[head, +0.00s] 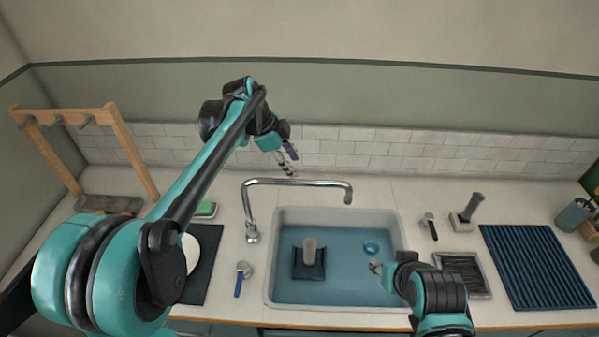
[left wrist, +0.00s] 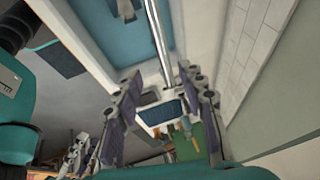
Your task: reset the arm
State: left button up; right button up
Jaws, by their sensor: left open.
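My left arm comes in from the left and reaches up toward the back wall in the head view. My left gripper (head: 287,160) hangs open and empty in front of the tiles, above and behind the faucet. In the left wrist view its spread fingers (left wrist: 165,105) have nothing held between them; the faucet pipe and counter show beyond. My right gripper (head: 378,268) is low over the right part of the sink (head: 340,292). It is small and partly hidden by its own wrist, so its jaw state is unclear.
The faucet (head: 300,182) arches over the sink, which holds a dark block with a grey peg (head: 310,252) and a small blue piece (head: 370,247). A wooden hook rack (head: 125,150) stands left. A blue-handled tool (head: 240,280), ribbed mat (head: 538,268) and bristle tray (head: 463,274) flank the sink.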

pick_arm(q)
jog(key=shift+v, duration=1.2)
jog(key=s+a+f+n+t+y+b, duration=0.2)
jog(key=s+a+f+n+b, duration=0.2)
jog(key=s+f+n, duration=0.5)
jog(key=s+a+f+n+t+y+b, duration=0.2)
jog(key=s+a+f+n+b, duration=0.3)
jog(key=s, duration=1.1)
notch_tip(320, 180, down, 4)
jog(key=a+n+t, duration=0.1)
jog(key=a+n, duration=0.1)
jog(key=n, duration=0.2)
jog(key=shift+n+y, duration=0.3)
jog(key=shift+s+a+f, duration=0.1)
jog(key=shift+a+f, duration=0.05)
